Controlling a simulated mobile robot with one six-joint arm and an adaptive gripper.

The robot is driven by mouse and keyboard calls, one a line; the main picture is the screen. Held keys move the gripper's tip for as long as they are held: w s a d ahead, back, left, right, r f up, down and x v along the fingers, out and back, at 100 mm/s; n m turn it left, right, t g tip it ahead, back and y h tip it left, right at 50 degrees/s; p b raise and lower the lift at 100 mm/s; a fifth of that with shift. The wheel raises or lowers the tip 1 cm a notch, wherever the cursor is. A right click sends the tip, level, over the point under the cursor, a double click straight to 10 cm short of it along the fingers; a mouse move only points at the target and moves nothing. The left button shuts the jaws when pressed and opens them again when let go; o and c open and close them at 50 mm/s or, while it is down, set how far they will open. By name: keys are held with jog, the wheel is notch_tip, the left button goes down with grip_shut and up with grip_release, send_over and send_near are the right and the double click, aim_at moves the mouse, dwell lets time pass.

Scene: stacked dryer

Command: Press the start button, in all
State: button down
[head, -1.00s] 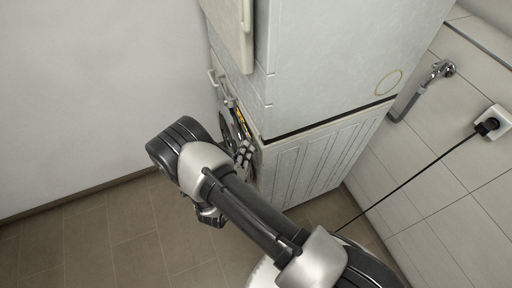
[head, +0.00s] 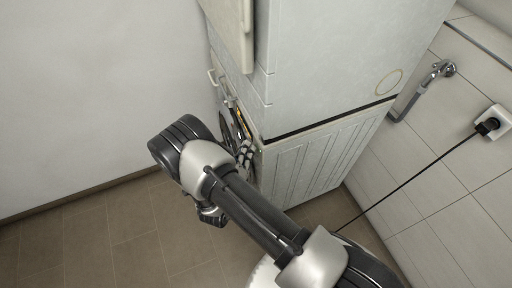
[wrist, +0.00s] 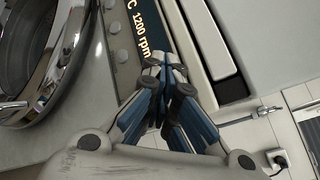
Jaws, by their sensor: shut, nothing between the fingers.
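The lower machine's control panel shows in the wrist view, with a lit display (wrist: 140,30) reading "1200 rpm". Several round grey buttons (wrist: 115,28) run in a row beside the display. No label marks the start button, and my fingers may hide it. My gripper (wrist: 163,72) is shut and empty, its fingertips at the near end of the display. I cannot tell whether they touch the panel.
A chrome-ringed round door (wrist: 55,60) is left of the buttons. A second machine (head: 340,60) is stacked above. A wall tap (head: 440,70) and a socket with a plugged cable (head: 490,124) are on the tiled wall at right. Floor at lower left is clear.

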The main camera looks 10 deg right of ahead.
jog(key=shift+s+a, duration=0.2)
jog(key=shift+a, duration=0.45)
